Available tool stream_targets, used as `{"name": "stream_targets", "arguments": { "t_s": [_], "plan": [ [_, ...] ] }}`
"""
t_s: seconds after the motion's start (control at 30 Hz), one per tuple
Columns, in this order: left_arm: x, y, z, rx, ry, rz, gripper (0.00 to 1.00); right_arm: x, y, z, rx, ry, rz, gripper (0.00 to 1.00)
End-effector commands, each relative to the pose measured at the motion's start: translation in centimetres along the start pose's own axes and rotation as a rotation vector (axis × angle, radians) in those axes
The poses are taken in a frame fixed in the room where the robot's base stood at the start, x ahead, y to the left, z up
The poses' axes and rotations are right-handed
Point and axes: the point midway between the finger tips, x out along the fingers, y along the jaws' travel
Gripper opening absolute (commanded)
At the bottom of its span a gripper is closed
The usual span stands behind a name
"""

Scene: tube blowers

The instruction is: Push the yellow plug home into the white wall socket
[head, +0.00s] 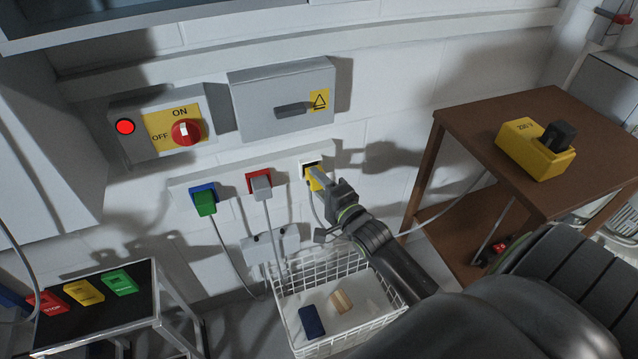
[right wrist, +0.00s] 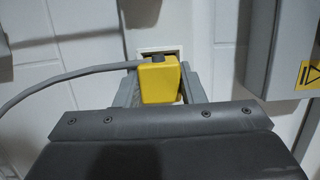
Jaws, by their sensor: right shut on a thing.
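The yellow plug (head: 311,181) is at the white wall socket (head: 309,163), the rightmost on the wall strip. My right gripper (head: 318,179) is shut on it, and it covers part of the plug. In the right wrist view the yellow plug (right wrist: 158,84) sits between the two grey fingers of my right gripper (right wrist: 159,88), with its grey cord running left. The white socket frame (right wrist: 146,51) shows behind it, with a dark opening beside the plug's top. How far the plug is in is hidden. My left gripper is not in view.
A green plug (head: 205,203) in the blue socket and a grey plug (head: 261,187) in the red socket are to the left. A white wire basket (head: 340,346) stands below. A brown table (head: 468,121) with a yellow box (head: 534,149) is at right. A switch panel (head: 160,129) is above left.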

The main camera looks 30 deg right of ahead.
Motion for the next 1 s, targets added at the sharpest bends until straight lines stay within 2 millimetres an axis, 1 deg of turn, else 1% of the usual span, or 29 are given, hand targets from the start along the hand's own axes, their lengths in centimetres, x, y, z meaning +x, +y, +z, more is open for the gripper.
{"name": "stream_targets", "arguments": {
  "t_s": [0.27,0.5,1.0],
  "plan": [
    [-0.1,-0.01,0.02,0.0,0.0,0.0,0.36,-0.01,-0.06,0.01,0.0,0.0,0.0,0.09],
    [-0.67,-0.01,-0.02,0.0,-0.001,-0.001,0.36,-0.02,-0.12,0.01,0.001,0.0,0.0,0.09],
    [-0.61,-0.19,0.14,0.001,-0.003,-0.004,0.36,-0.02,-0.03,0.03,0.0,0.0,0.0,0.09]
  ]
}}
